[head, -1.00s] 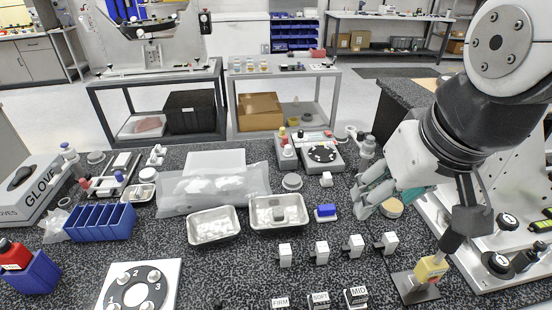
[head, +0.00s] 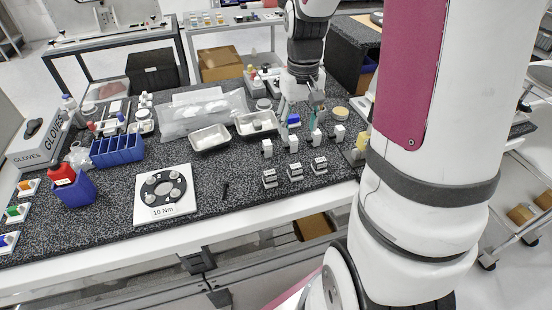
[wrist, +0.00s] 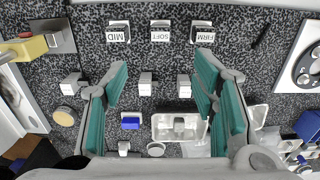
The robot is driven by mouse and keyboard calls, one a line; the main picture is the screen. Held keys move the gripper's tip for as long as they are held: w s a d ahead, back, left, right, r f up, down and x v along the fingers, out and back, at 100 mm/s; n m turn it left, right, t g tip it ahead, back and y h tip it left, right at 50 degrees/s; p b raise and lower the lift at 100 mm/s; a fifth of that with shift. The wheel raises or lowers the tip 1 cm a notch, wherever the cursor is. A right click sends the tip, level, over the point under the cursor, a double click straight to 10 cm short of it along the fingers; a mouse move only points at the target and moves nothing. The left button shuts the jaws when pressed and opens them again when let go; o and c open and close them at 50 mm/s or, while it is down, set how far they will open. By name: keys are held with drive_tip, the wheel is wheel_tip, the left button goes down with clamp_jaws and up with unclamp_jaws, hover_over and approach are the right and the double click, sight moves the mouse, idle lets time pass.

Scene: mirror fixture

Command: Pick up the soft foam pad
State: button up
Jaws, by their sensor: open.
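Three small labelled white blocks stand in a row near the table's front edge. The middle one, marked SOFT (wrist: 160,35), lies between FIRM (wrist: 202,35) and MID (wrist: 117,34); the same SOFT block (head: 295,172) shows in the head view, its label too small to read there. I cannot tell which part of it is the foam pad. My gripper (wrist: 163,68) is open and empty, with teal finger pads spread wide. In the head view my gripper (head: 299,110) hangs beyond the labelled row, around the line of unlabelled white blocks (head: 293,143), apart from the SOFT block.
Unlabelled white blocks stand close under my fingers, one partly hidden in the wrist view. Metal trays (head: 210,138), a blue block (wrist: 130,123) and a yellow block on a stand (wrist: 27,48) are near. Speckled table is clear around a black marker-like piece (head: 225,190).

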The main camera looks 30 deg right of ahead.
hover_over(296, 166)
wheel_tip(296, 166, down, 8)
drive_tip(key=shift+w+r, duration=0.1)
drive_tip(key=shift+w, duration=0.05)
drive_tip(key=shift+f+p, duration=0.55)
drive_tip(key=shift+f, duration=2.15)
drive_tip(key=c, duration=1.2)
